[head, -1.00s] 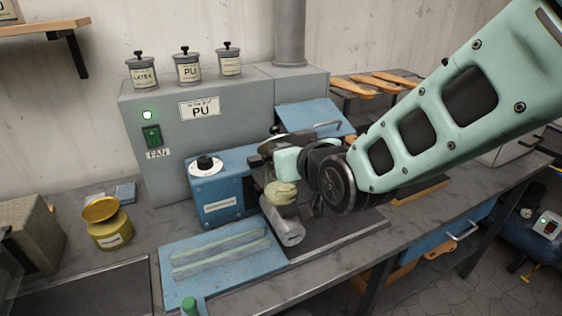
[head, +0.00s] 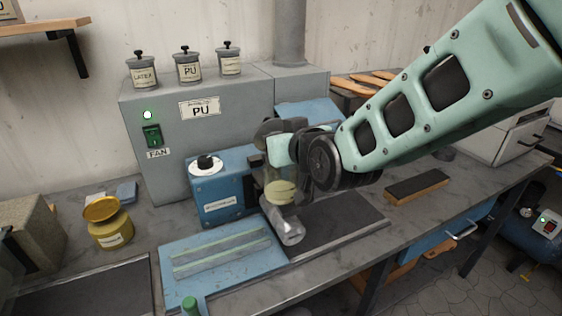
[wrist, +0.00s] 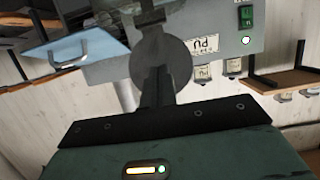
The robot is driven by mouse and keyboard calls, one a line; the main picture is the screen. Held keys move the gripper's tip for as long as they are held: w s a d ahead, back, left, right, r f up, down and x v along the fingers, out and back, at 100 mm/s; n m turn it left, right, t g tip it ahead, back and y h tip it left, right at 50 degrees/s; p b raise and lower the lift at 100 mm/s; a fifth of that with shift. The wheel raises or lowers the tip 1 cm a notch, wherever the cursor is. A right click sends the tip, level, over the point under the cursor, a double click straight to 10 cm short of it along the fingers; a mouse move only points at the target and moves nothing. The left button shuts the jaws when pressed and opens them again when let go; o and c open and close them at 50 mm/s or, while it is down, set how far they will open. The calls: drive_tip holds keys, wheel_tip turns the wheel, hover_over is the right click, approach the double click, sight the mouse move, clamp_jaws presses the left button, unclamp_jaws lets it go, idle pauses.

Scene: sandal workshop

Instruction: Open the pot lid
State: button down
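A grey round pot lid (wrist: 176,60) shows face-on in the wrist view, with a grey bracket above it. In the head view, it appears as a dark disc (head: 267,130) standing steeply behind my gripper. My gripper (wrist: 157,90) has its dark fingers close together against the lid and appears shut on it; the exact contact is hard to see. In the head view, my gripper (head: 280,152) is just above a pot with pale yellow contents (head: 280,191), in front of the blue machine (head: 222,193). My wrist partly hides the pot and lid.
Three small lidded pots (head: 189,68) stand on the grey cabinet (head: 240,100) behind. A yellow tin (head: 110,232) is at left. A blue board (head: 215,260) with strips lies in front. A dark block (head: 417,186) lies on the bench at right, with clear mat (head: 335,225) between.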

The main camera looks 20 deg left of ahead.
idle(0.3)
drive_tip(key=shift+w+a, duration=0.65)
drive_tip(key=shift+a, duration=0.1)
drive_tip(key=f+b+v, duration=0.2)
drive_tip(key=b+v, duration=0.2)
drive_tip(key=v, duration=0.7)
drive_tip(key=shift+s+d, duration=0.45)
drive_tip(key=shift+d, duration=0.15)
drive_tip(key=shift+f, duration=0.1)
idle(0.3)
